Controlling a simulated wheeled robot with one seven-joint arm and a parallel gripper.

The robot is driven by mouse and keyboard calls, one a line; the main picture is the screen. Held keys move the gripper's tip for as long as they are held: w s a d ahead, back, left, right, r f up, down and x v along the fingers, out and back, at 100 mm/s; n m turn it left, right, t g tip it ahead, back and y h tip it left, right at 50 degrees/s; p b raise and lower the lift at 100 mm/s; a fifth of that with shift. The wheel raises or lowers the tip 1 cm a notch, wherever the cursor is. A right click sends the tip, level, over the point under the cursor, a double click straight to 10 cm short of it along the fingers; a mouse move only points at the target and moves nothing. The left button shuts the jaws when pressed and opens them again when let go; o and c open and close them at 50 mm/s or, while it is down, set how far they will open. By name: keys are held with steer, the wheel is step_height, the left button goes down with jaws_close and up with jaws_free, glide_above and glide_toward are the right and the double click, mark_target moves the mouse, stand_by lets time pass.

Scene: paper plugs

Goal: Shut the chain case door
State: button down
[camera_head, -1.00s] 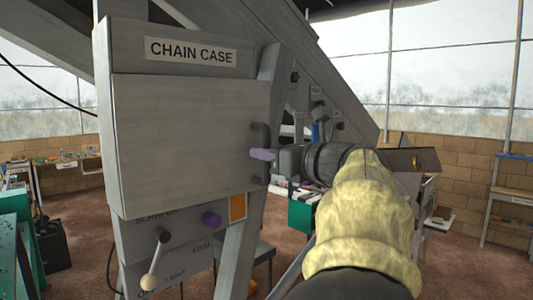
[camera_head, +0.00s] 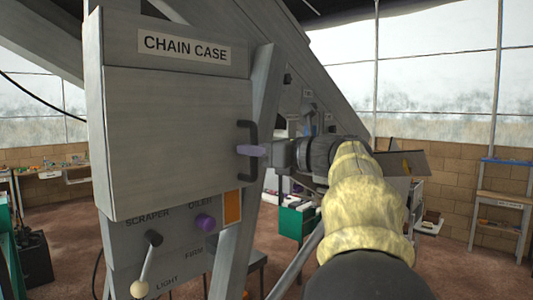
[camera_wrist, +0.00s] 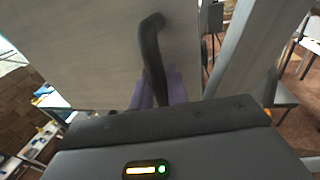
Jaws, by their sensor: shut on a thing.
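The chain case door (camera_head: 175,140) is a flat grey panel under the "CHAIN CASE" label (camera_head: 185,47). It covers the front of the grey case; whether its right edge touches the case frame cannot be told. A dark bar handle (camera_head: 248,168) stands upright near the door's right edge. My gripper (camera_head: 251,150) reaches in from the right, its purple fingers shut around the handle's middle. In the wrist view, the handle (camera_wrist: 152,50) runs down between the purple fingers (camera_wrist: 160,90), with the door (camera_wrist: 90,50) behind it. The fingertips are partly hidden by the handle.
Below the door is a control panel with a purple knob (camera_head: 205,222), a lever with a pale ball (camera_head: 140,288) and an orange plate (camera_head: 232,207). A slanted grey post (camera_head: 262,100) stands right of the door. Benches line the brick wall behind.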

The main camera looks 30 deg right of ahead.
steer(key=shift+r, duration=0.15)
steer(key=c, duration=1.7)
jaws_free()
steer(key=shift+o, duration=1.3)
steer(key=shift+w, duration=0.3)
steer(key=shift+s, duration=0.15)
steer(key=b+v, duration=0.6)
steer(key=v, duration=1.1)
